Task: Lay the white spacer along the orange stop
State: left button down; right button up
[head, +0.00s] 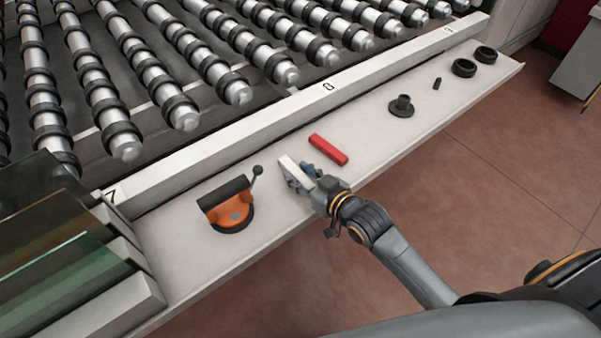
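The white spacer (289,166) is a short pale bar near the middle of the ledge. My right gripper (302,176) has a dark finger on each side of it and is shut on it, with the spacer's far end sticking out past the fingertips. I cannot tell whether the spacer touches the ledge. The orange stop (234,214) sits on the ledge to the left, apart from the spacer, with a black bar along its back and a small ball-ended lever at its right. My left gripper is not in view.
A red bar (328,149) lies just right of the spacer. The pale ledge (190,262) also bears a black flanged knob (401,106), a small black pin (437,83) and black rings (464,68). Rollers lie behind the rail; glass sheets (60,270) stand at left.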

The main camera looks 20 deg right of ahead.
jog(key=shift+r, duration=0.1)
jog(key=shift+s+d+r, duration=0.1)
jog(key=shift+s, duration=0.05)
jog(key=v, duration=1.1)
jog(key=shift+s+r, duration=0.2)
jog(key=shift+s, duration=0.05)
jog(key=shift+d, duration=0.1)
